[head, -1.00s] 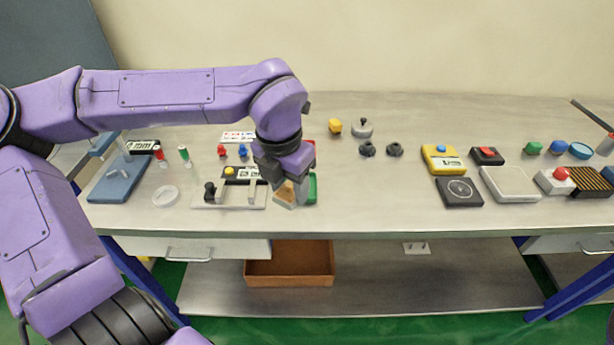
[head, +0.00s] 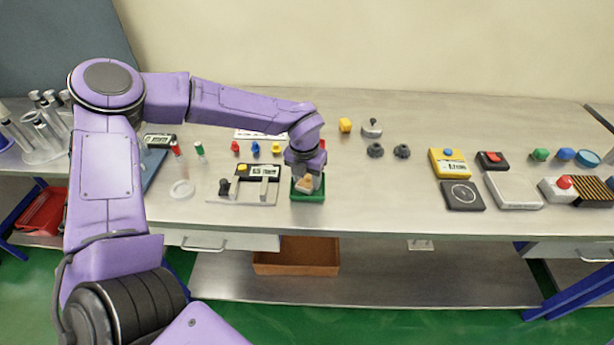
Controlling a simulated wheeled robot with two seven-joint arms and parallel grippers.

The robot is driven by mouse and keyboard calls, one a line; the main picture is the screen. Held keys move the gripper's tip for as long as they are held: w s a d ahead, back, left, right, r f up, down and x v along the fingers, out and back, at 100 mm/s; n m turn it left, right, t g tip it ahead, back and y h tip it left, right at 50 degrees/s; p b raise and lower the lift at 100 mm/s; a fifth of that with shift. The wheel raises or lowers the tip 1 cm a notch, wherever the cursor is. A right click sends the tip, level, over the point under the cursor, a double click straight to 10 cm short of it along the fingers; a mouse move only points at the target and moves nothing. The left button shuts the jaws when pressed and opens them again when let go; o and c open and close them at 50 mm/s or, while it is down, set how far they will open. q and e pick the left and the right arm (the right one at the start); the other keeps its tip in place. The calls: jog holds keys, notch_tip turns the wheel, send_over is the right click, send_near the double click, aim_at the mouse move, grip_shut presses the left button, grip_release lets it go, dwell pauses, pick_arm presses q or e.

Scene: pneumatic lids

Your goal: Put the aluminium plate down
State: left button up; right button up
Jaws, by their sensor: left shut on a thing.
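My left gripper (head: 305,174) points down over the green tray (head: 308,197) near the front of the bench. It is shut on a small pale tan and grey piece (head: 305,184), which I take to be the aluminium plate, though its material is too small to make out. The piece shows just under the jaws, in front of or over the tray's middle. I cannot tell whether it touches the tray floor. The gripper hides part of the tray's back. My right gripper is not in view.
The bench front right of the tray is clear.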

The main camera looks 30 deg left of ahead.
aim_at(305, 186)
pick_arm(q)
jog(key=shift+w+f, duration=0.1)
jog(key=shift+f, duration=0.3)
jog(key=shift+f, duration=0.2)
jog(key=o, duration=0.8)
jog(key=shift+r, duration=0.15)
jog(key=shift+r, duration=0.3)
jog(key=r, duration=0.4)
jog(key=s+r+b, duration=0.1)
jog(key=r, duration=0.6)
jog(key=shift+s+d+r+b, duration=0.15)
jog(key=shift+s+r+b, duration=0.15)
jog(key=shift+b, duration=0.05)
